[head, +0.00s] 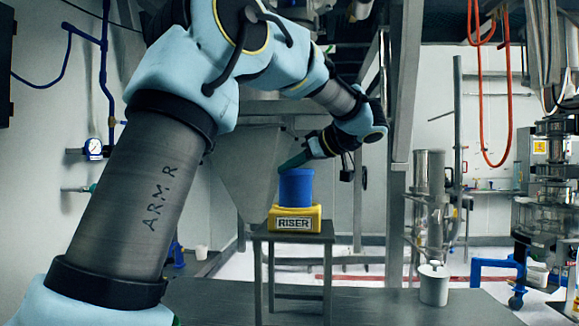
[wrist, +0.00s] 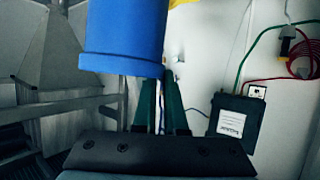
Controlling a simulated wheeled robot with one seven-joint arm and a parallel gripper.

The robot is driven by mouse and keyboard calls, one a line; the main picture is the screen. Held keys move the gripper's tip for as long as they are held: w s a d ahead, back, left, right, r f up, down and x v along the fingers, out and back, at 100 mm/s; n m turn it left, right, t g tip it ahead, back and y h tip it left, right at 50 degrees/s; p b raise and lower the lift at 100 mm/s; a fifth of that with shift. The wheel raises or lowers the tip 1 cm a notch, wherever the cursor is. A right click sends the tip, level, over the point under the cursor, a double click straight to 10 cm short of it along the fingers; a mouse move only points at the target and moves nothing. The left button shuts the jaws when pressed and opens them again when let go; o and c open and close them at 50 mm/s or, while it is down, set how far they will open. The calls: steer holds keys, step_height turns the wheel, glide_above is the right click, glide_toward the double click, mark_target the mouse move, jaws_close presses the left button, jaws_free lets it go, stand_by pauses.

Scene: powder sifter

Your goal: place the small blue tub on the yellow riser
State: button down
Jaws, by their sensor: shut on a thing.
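The small blue tub (head: 296,189) is upright at the middle of the head view, directly above the yellow riser (head: 282,213) marked "RISER". Its base appears to meet the riser's top; I cannot tell whether a thin gap remains. My gripper (head: 293,161) comes down from the upper right, its green fingers at the tub's top edge. In the wrist view the tub (wrist: 125,35) fills the upper left, and my gripper's green fingers (wrist: 160,98) are shut on it near its rim. The tub hides the finger ends. A bit of yellow shows at the top edge there.
The riser stands on a small dark table (head: 292,233). A grey bench surface (head: 375,308) spans the foreground, with a white lidded pot (head: 434,287) at its right. A grey hopper (head: 235,165) and a metal post (head: 398,150) stand behind and beside the table.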

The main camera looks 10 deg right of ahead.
steer(key=c, duration=1)
jaws_free()
steer(key=b+v, duration=0.1)
steer(key=v, duration=1.1)
steer(key=shift+b, duration=0.35)
